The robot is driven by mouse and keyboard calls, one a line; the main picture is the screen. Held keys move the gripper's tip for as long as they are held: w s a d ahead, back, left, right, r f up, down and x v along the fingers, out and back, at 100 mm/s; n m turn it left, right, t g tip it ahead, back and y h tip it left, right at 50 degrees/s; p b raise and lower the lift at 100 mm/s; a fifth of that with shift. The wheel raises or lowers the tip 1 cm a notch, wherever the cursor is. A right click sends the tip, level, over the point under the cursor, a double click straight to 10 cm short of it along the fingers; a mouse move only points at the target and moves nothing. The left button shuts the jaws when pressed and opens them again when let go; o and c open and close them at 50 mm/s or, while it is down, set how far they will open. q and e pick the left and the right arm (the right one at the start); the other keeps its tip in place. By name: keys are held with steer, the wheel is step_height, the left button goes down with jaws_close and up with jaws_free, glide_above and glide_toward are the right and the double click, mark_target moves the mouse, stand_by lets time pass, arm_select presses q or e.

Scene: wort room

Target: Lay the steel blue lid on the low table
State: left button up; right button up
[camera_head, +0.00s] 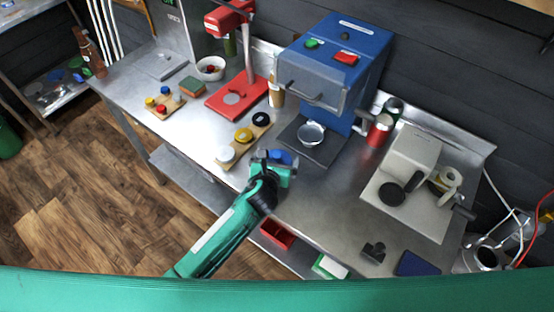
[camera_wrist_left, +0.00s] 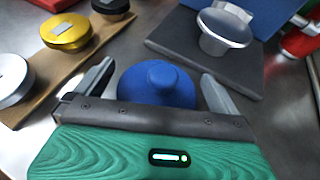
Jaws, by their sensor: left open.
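A blue domed lid with a round knob (camera_wrist_left: 157,85) sits on the steel bench, and part of it also shows in the head view (camera_head: 281,157). My left gripper (camera_head: 273,163) is at the bench's front edge, its jaws open. In the left wrist view the two fingers (camera_wrist_left: 155,88) stand on either side of the lid. I cannot tell whether they touch it. The gripper body hides the lid's near side. I cannot tell for sure which surface is the low table. My right gripper is not in view.
A wooden board (camera_head: 229,145) with white, yellow and black knobbed pieces lies just left of the lid. A blue machine (camera_head: 335,65) with a dark base plate (camera_wrist_left: 205,50) stands behind it. A beige machine (camera_head: 415,185) stands right. The bench right of the gripper is fairly clear.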

arm_select(q)
steer(key=shift+c, duration=0.4)
steer(key=c, duration=1)
steer(key=shift+r, duration=0.15)
